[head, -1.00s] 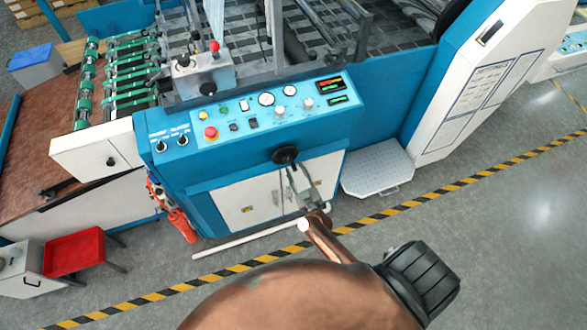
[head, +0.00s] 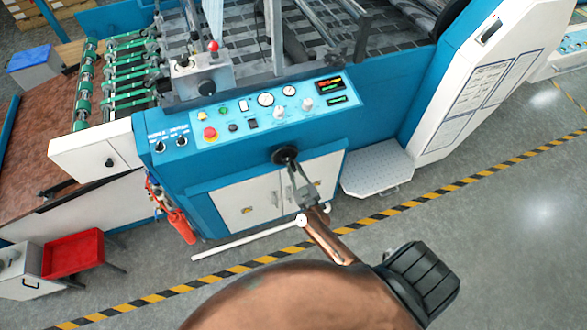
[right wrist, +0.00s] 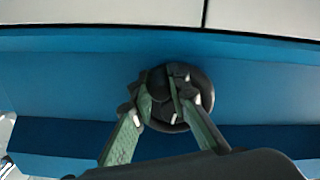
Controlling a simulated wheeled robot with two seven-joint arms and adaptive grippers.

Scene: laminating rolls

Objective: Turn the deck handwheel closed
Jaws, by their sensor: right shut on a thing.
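The black deck handwheel (head: 280,155) is on the blue front of the machine, below the control panel. It shows in the right wrist view (right wrist: 204,112) as a dark round wheel, partly hidden by my fingers. My right gripper (head: 291,168) reaches it from the front. In the right wrist view its two greenish fingers (right wrist: 162,88) close on the handwheel's middle part. The wheel's exact turn angle cannot be told. My left gripper is not in view.
The control panel (head: 265,108) with a red button, gauges and knobs lies just above the handwheel. White cabinet doors (head: 250,204) are below. A grey step plate (head: 378,168) stands to the right, a red extinguisher (head: 181,226) to the left.

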